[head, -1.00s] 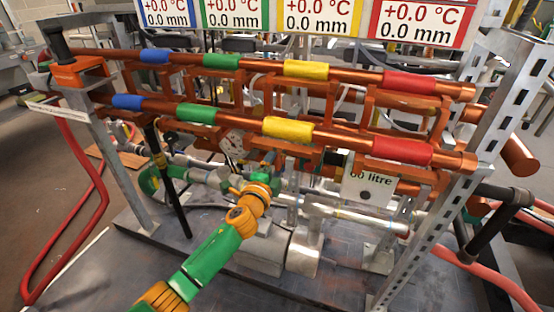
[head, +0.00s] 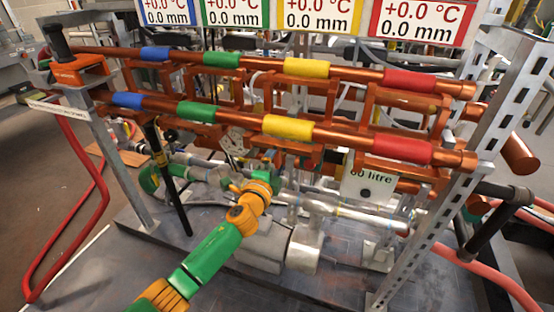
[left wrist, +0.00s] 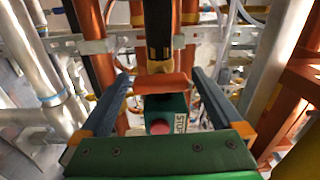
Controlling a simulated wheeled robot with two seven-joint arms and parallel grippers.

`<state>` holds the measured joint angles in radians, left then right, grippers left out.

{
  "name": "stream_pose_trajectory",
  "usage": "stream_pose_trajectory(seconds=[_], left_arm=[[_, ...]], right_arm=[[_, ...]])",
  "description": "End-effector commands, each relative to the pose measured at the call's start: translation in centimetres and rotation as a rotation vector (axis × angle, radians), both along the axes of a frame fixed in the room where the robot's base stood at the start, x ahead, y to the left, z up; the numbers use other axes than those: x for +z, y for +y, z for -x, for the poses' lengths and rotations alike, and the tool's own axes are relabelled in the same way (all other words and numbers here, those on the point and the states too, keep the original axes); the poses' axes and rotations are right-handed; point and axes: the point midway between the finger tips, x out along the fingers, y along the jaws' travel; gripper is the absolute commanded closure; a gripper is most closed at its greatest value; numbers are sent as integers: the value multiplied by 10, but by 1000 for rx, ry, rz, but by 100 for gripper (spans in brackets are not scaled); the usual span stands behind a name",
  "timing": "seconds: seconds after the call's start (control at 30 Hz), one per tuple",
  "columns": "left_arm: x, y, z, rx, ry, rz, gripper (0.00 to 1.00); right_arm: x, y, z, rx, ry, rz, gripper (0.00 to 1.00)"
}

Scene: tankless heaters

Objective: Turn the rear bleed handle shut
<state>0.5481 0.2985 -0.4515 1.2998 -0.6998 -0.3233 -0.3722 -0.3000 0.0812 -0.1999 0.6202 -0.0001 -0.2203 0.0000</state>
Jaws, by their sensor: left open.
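My left gripper (head: 262,180) is at the end of the green and orange arm, low in front of the copper pipes in the head view. In the left wrist view my left gripper (left wrist: 162,78) is open, with its two dark fingers spread apart. A flat copper-coloured piece (left wrist: 163,84) lies across the gap between the fingertips, below a black part with a yellow band (left wrist: 158,40). I cannot tell whether the fingers touch it, or whether either is the rear bleed handle. My right gripper is not in view.
A green box with a red button and a STOP label (left wrist: 166,112) shows between the fingers. Copper pipes with coloured bands (head: 287,128) run above my arm. A slotted metal post (head: 465,185) stands at the right. A black rod (head: 172,190) stands left of the gripper.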

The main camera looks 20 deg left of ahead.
Motion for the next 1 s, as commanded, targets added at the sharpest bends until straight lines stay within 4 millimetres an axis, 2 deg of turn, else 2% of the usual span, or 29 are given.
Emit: stream_pose_trajectory(seconds=[0.13, 0.4, 0.5, 0.93, 1.0], left_arm=[[1, 1, 12, 0, 1, -1, 0], [0, 2, 57, 0, 2, 0, 0], [0, 2, 67, -1, 2, -1, 0], [0, 2, 71, 0, 1, 0, 0], [-7, 4, 71, 3, 16, 9, 0]], right_arm=[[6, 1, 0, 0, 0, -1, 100], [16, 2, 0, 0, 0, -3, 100], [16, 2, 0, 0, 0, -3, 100], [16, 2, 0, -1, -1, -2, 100], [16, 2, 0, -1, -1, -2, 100]])
